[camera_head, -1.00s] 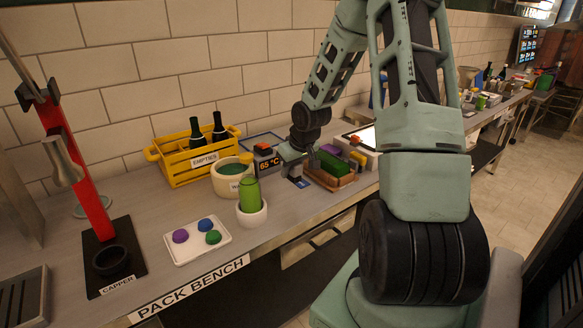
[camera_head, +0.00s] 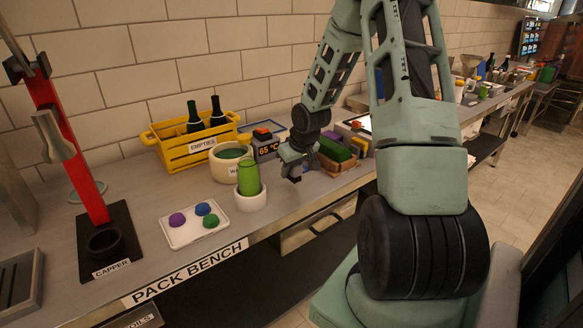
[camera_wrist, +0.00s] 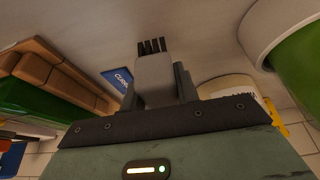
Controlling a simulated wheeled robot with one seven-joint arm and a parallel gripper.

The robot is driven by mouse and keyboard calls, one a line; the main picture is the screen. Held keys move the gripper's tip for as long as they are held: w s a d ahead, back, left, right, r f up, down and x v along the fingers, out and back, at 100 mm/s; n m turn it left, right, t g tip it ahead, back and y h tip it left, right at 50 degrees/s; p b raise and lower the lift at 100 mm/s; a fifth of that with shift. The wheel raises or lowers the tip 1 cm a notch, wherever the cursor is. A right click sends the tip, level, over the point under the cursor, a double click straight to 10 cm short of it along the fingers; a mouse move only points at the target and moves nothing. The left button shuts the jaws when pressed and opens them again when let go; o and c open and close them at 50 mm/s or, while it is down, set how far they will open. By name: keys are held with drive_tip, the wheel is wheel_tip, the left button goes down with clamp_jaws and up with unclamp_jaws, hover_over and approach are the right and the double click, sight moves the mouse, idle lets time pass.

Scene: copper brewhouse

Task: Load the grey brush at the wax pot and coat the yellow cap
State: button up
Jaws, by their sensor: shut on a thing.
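My gripper (camera_head: 291,168) is shut on the grey brush (camera_wrist: 155,75), whose dark bristles point away from the jaws in the wrist view. It hangs over the bench between the wax pot and the brown tray. The wax pot (camera_head: 224,172) is a cream round pot with teal contents and a partly hidden label, left of my gripper and apart from it. I cannot make out the yellow cap with certainty. A small yellow patch (camera_wrist: 282,129) shows at the lower right of the wrist view, partly hidden.
A green bottle (camera_head: 248,178) stands in a white cup (camera_head: 250,202) left of my gripper. A white tray (camera_head: 178,239) holds purple, blue and green caps. The yellow EMPTIES crate (camera_head: 180,156) and a 65 °C unit (camera_head: 267,149) stand behind. A blue card (camera_wrist: 117,79) lies near the brown tray (camera_wrist: 62,72).

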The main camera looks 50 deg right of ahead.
drive_tip(key=shift+f+b, duration=0.5)
drive_tip(key=shift+f, duration=0.4)
drive_tip(key=o, duration=1)
drive_tip(key=shift+c, duration=0.2)
drive_tip(key=shift+r+p, duration=0.25)
drive_tip(key=shift+p, duration=0.15)
drive_tip(key=c, duration=1.1)
drive_tip(key=shift+c, duration=0.3)
wheel_tip(320, 180, up, 8)
drive_tip(key=p, duration=0.8)
